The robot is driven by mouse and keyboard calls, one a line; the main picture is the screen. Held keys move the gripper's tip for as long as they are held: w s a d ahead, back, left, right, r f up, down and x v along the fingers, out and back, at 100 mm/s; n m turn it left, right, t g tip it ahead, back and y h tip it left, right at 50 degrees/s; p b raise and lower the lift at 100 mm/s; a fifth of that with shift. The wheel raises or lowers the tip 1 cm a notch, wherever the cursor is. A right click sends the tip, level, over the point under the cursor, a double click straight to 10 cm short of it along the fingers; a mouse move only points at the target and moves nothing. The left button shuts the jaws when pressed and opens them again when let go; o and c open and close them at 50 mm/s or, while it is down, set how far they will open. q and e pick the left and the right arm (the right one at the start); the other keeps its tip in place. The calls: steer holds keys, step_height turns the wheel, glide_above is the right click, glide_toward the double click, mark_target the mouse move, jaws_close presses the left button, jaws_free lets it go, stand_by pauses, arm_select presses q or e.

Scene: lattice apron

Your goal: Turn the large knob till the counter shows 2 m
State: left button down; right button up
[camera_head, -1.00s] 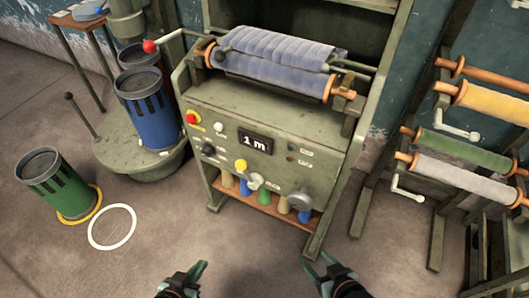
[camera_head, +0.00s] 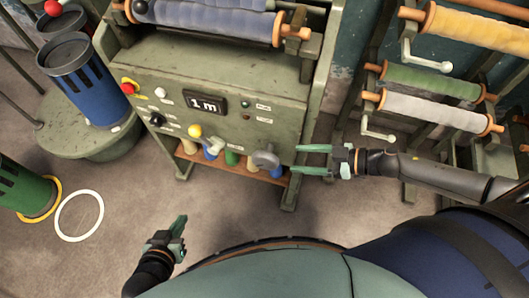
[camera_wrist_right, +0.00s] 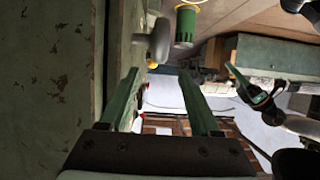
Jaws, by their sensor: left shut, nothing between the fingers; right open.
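The large grey knob (camera_head: 266,159) sticks out at the lower right of the green machine's front panel. The counter (camera_head: 206,103) reads 1 m. My right gripper (camera_head: 296,159) is open, just right of the knob, its fingers pointing at it with a gap between. In the right wrist view the knob (camera_wrist_right: 159,40) is beyond the two open fingertips (camera_wrist_right: 160,74), with nothing between them. My left gripper (camera_head: 179,230) is shut and empty, low over the floor in front of the machine, away from the knob.
The panel also holds a red button (camera_head: 129,86), a black knob (camera_head: 157,119) and a yellow knob (camera_head: 195,131). A rack of rolls (camera_head: 434,109) stands right, near my right arm. Blue (camera_head: 88,85) and green (camera_head: 25,189) bins stand left.

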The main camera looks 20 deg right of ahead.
mark_target(273, 157)
steer(key=b+x, duration=0.1)
steer(key=x, duration=1)
steer(key=shift+w+a+b, duration=0.1)
steer(key=shift+w+b, duration=0.05)
steer(key=shift+b, duration=0.15)
jaws_close()
